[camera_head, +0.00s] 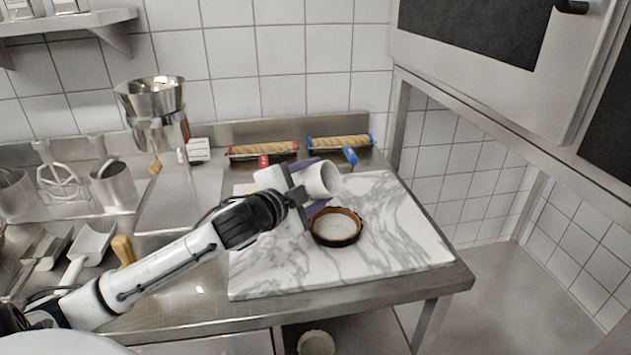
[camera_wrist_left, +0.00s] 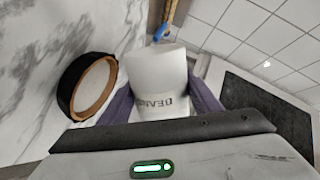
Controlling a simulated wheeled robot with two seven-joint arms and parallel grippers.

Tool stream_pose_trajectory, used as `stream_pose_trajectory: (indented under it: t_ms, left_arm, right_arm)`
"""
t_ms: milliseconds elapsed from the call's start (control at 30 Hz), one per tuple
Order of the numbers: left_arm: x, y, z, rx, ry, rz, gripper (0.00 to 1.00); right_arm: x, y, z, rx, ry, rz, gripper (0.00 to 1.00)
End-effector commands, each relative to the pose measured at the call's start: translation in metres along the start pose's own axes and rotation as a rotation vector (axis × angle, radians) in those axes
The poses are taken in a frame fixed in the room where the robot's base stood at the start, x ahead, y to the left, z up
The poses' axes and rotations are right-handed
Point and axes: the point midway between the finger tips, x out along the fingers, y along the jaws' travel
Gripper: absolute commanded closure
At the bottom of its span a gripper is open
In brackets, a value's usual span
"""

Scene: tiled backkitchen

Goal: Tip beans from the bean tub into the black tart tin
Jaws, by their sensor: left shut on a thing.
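My left gripper (camera_head: 309,188) is shut on the white bean tub (camera_head: 322,178), with its purple fingers on either side. The tub lies tipped well over, its round mouth toward the right, above the marble board. In the left wrist view the tub (camera_wrist_left: 158,72) sits between the fingers with dark lettering on its side. The black tart tin (camera_head: 337,240) rests on the board just below and right of the gripper. It has a brown inner rim and a pale floor, and also shows in the left wrist view (camera_wrist_left: 68,88). No beans are visible. My right gripper is out of view.
The marble board (camera_head: 400,240) has free room right and front of the tin. A metal bowl (camera_head: 150,97), a scoop (camera_head: 88,243) and containers stand left.

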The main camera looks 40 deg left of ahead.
Motion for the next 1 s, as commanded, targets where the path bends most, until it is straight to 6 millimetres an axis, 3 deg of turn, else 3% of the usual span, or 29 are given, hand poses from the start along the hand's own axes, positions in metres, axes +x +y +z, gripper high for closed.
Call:
stream_pose_trajectory:
  t_ms: [100,267,533,1000]
  left_arm:
    - [-0.004,-0.018,-0.01,-0.262,0.067,-0.003,0.77]
    - [-0.007,-0.027,-0.016,-0.448,0.115,-0.002,0.77]
    - [-0.012,-0.049,-0.029,-0.969,0.246,0.0,0.77]
    - [-0.013,-0.05,-0.03,-1.01,0.258,0.002,0.77]
  right_arm:
    - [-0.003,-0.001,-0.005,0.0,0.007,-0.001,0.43]
    - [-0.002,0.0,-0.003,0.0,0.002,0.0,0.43]
    - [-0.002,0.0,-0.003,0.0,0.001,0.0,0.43]
    - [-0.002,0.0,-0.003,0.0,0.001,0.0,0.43]
